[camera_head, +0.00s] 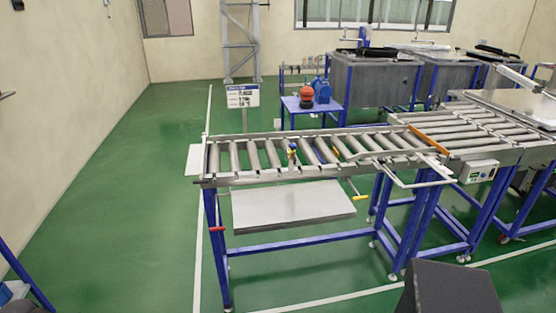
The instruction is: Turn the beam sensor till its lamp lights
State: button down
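A roller conveyor (262,179) with blue legs crosses the middle of the view. A small blue and yellow part (292,152) stands at its rollers; it is too small to tell whether this is the beam sensor. I cannot make out a lit lamp anywhere. My gripper is not in view.
A grey panel (290,205) sits under the conveyor. A control box (479,171) hangs on the right-hand conveyor section. A blue table (312,118) with a red-orange object (306,97) and a sign (242,95) stand behind.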

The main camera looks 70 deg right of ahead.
aim_at(291, 153)
jog(key=i, duration=1.1)
jog(key=u, duration=0.35)
jog(key=k, duration=0.1)
jog(key=z, duration=2.6)
